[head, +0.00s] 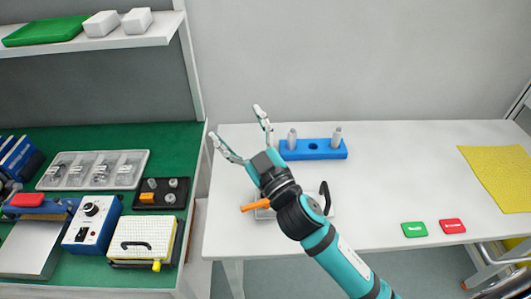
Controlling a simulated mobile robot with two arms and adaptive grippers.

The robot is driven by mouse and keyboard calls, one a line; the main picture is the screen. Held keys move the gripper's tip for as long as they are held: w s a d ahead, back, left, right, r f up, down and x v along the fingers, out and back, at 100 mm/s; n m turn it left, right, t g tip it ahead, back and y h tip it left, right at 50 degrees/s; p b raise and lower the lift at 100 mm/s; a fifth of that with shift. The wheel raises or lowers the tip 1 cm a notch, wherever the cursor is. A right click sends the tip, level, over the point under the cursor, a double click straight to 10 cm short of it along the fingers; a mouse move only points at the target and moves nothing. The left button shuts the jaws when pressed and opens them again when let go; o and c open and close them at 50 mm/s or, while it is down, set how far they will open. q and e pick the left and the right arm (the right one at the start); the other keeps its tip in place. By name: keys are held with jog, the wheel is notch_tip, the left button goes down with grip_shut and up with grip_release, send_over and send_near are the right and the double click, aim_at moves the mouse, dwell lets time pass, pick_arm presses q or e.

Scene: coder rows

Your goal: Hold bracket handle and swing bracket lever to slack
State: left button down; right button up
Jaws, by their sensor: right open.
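The bracket (263,214) lies on the white table, mostly hidden behind my right arm. An orange lever (254,206) sticks out to the left of my arm, and a black curved handle (325,197) stands up just to its right. Whether the lever is tight or slack cannot be told. My right gripper (236,124) is open and empty, its two fingers spread toward the back left of the table. In the picture it is above the lever and apart from it. My left gripper is not in view.
A blue block (313,153) with grey pegs stands behind my right wrist. A green tag (414,229), a red tag (452,226) and a yellow cloth (499,176) lie to the right. A green bench (88,134) with boxes and trays stands at left, below a shelf (100,38).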

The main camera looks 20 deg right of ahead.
jog(key=s+a+r+n+g+y, duration=0.35)
jog(key=a+n+g+y, duration=0.35)
jog(key=n, duration=0.3)
jog(key=s+a+r+n+g+y, duration=0.2)
jog(key=a+r+n+g+y, duration=0.25)
jog(key=a+n+y, duration=0.35)
jog(key=n+g+h, duration=0.6)
jog(key=g+h, duration=0.3)
jog(key=h, duration=1.2)
send_over(256, 206)
jog(key=w+d, duration=0.3)
jog(key=d, duration=0.1)
notch_tip(256, 206, down, 16)
notch_tip(256, 206, down, 18)
jog(key=shift+r+p, duration=0.15)
jog(key=shift+p, duration=0.9)
